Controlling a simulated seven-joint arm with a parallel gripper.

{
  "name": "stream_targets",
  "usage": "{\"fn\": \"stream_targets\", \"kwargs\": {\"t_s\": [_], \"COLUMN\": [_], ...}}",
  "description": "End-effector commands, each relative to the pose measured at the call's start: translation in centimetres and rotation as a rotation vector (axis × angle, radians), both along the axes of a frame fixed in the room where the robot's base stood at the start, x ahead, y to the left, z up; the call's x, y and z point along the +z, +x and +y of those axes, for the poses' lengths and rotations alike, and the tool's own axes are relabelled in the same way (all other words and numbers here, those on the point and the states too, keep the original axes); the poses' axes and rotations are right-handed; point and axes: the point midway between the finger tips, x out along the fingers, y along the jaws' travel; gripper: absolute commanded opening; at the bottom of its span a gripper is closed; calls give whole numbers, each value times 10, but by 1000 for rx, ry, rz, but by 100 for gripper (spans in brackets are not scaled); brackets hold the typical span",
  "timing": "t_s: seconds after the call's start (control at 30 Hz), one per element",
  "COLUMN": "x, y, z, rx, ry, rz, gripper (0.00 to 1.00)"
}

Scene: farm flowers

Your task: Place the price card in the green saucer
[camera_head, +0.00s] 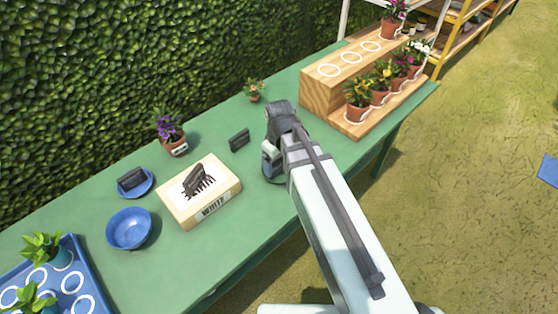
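A small dark card (239,139) stands on the green table, a little left of my gripper. Another dark card (132,178) stands in a small blue saucer (149,188). A third dark piece (196,178) is on a pale block labelled "WHITE" (224,204); which of these is the price card I cannot tell. I see no green saucer; the dishes in view look blue. My gripper (271,166) is over the table, right of the standing card and apart from it. Its fingertips are mostly hidden by its own body, so its opening is unclear.
A blue bowl (129,229) is left of the block. A blue tray (70,263) with plants is front left. A stepped wooden stand (330,88) with pots is right. A hedge backs the table.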

Motion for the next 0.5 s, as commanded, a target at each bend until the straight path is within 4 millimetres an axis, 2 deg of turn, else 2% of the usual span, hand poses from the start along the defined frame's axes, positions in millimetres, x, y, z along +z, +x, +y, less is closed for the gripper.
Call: {"fn": "stream_targets", "kwargs": {"t_s": [0.13, 0.5], "x": [0, 7], "y": [0, 0], "z": [0, 0], "rx": [0, 0], "ry": [0, 0], "rz": [0, 0], "gripper": [100, 100]}}
